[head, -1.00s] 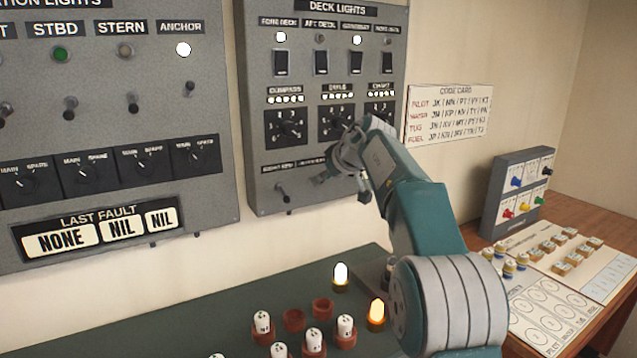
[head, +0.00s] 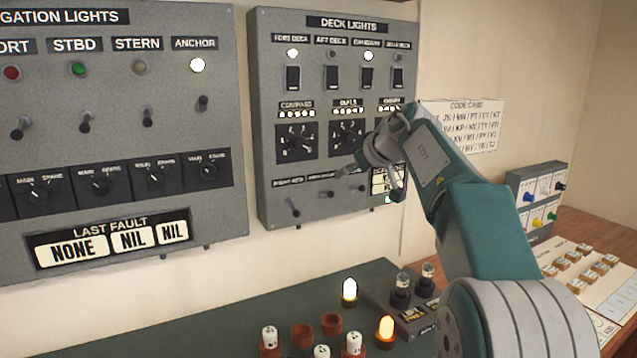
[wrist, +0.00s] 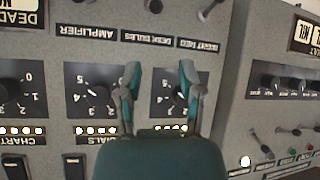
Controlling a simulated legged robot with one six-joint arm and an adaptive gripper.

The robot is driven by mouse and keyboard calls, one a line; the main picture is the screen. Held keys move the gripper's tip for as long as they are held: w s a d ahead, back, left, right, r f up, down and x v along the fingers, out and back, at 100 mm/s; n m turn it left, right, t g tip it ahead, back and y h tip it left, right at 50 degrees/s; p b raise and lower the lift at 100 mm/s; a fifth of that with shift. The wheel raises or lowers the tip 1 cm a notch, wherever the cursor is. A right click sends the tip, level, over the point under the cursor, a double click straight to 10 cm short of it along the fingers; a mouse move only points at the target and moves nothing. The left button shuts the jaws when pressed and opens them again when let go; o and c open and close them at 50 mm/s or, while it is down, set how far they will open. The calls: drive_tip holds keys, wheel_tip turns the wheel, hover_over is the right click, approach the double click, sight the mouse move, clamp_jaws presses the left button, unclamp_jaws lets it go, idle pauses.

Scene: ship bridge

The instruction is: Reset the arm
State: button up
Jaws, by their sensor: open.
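My arm reaches up in the head view, and my gripper (head: 371,182) hangs before the lower right of the grey deck lights panel (head: 325,207). Its two fingers are spread and hold nothing. The left finger overlaps the edge of the middle dial (wrist: 94,92), and the right finger partly covers the compass dial (wrist: 180,95). I cannot tell how far the fingertips are from the panel.
The navigation lights panel (head: 120,205) is on the left wall. Below, the dark green desk (head: 240,330) holds red rings (head: 331,323), white cylinders and lit lamps (head: 349,291). A small switch box (head: 537,190) and wooden blocks stand at the right. A code card (head: 470,122) is partly behind my arm.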

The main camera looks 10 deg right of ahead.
drive_tip(key=s+a+r+t+y, duration=0.1)
drive_tip(key=s+a+r+t, duration=0.15)
drive_tip(key=r, duration=0.25)
drive_tip(key=s+a+r+t, duration=0.1)
drive_tip(key=s+r+t, duration=0.1)
drive_tip(key=r+t, duration=0.25)
drive_tip(key=s+d+m+t+h, duration=0.2)
drive_tip(key=s+d+m+h, duration=0.25)
drive_tip(key=s+h, duration=0.2)
drive_tip(key=s+a+f+m+g, duration=0.1)
drive_tip(key=s+f+g, duration=0.5)
drive_tip(key=s+f, duration=0.9)
drive_tip(key=s+a+f+m+g, duration=0.2)
drive_tip(key=s+f+g, duration=0.5)
drive_tip(key=s+f, duration=0.7)
wheel_tip(320, 180, down, 3)
drive_tip(key=shift+s+a, duration=0.4)
drive_tip(key=shift+a, duration=0.05)
